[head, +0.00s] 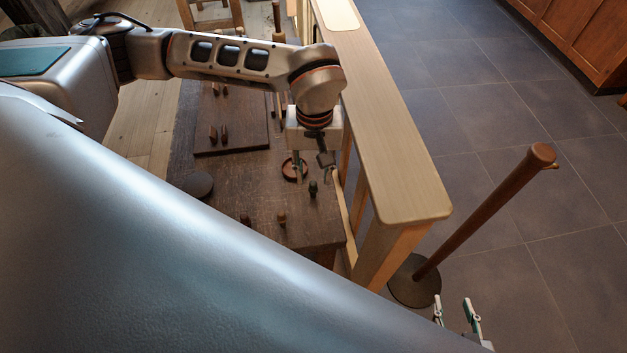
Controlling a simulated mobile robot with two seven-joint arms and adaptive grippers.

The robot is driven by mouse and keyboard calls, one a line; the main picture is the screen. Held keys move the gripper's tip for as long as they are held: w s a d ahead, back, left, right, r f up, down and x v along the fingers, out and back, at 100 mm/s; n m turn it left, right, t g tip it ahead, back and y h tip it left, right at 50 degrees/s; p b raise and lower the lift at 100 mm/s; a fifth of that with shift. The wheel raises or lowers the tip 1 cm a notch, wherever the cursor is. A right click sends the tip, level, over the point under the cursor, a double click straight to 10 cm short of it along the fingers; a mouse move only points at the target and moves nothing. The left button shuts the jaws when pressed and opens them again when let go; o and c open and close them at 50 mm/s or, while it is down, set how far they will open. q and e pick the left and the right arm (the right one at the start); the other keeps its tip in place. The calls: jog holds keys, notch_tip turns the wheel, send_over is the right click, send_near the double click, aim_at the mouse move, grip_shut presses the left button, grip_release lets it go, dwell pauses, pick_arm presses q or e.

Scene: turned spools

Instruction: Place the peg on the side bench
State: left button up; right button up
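Several small dark turned pegs stand on a low dark wooden table; one peg (313,188) is near its right side, just below my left gripper, and another peg (282,219) is nearer the front edge. I cannot tell which one is the task's peg. My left gripper (312,172) points down over the table, its fingers apart, with no held object visible. My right gripper (455,312) is at the bottom right, its fingers apart and empty, over the tiled floor. A long, pale wooden top (385,140) runs beside the table; I cannot tell whether it is the side bench.
A reddish round dish (291,169) lies by my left gripper. A wooden post (485,214) on a round base stands at right. Tiled floor beyond is clear. My body hides the lower left.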

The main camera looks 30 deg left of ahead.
aim_at(314, 184)
pick_arm(q)
notch_tip(314, 184, up, 7)
dwell(0.3)
dwell(0.5)
